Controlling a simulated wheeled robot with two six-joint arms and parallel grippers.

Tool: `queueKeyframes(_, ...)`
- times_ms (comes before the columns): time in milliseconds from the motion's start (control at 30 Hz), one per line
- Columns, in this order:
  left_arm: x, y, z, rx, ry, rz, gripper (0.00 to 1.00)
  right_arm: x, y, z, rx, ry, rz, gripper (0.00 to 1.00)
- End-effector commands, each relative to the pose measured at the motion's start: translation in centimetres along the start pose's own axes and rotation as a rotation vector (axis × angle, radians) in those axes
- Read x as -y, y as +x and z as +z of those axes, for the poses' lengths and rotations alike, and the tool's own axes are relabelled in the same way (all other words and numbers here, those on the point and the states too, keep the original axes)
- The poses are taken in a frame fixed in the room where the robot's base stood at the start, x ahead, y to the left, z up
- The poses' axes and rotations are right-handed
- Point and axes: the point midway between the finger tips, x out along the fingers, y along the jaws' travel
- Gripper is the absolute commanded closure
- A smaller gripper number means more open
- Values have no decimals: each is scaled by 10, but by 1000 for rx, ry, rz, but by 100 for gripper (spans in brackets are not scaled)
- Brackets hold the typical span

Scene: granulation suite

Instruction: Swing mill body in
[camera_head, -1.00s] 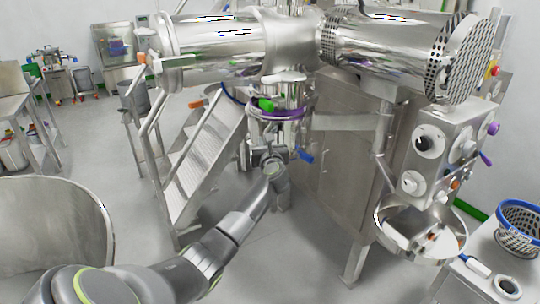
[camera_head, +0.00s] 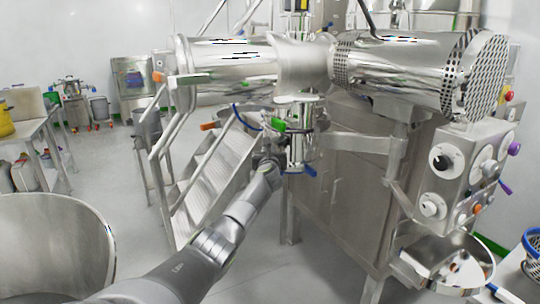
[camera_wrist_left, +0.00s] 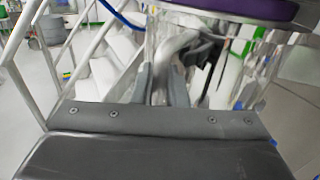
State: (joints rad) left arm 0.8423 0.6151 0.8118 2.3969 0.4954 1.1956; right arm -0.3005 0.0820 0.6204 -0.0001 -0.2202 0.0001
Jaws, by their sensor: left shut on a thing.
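The mill body appears to be the upright shiny steel cylinder (camera_head: 299,146) below the large horizontal drum (camera_head: 235,68). A steel arm (camera_head: 360,143) runs from it toward the post at its right. A green lever (camera_head: 278,125) and a blue lever (camera_head: 310,170) show on it. My left gripper (camera_head: 268,160) is at the cylinder's left side. In the left wrist view, my left gripper (camera_wrist_left: 160,88) is shut at a curved steel handle (camera_wrist_left: 178,46), in front of mirror-like steel. A purple ring (camera_wrist_left: 250,8) shows above. The grip itself is partly blurred by reflections. My right gripper is not in view.
Metal steps (camera_head: 215,172) stand left of the cylinder. A steel cabinet (camera_head: 335,190) stands behind and right of it. A control panel (camera_head: 465,175) and a steel bowl (camera_head: 445,262) are at the right. A large round vessel (camera_head: 55,250) fills the lower left. Open floor lies between.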

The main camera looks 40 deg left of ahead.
Motion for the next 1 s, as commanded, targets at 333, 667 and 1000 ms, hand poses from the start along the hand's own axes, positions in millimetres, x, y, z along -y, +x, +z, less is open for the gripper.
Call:
queueKeyframes(333,-2,3,8,10,-6,0,100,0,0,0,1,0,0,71)
queueKeyframes(667,-2,2,6,7,-3,0,71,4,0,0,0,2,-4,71)
queueKeyframes(1000,-1,1,4,5,-1,-2,71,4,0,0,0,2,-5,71)
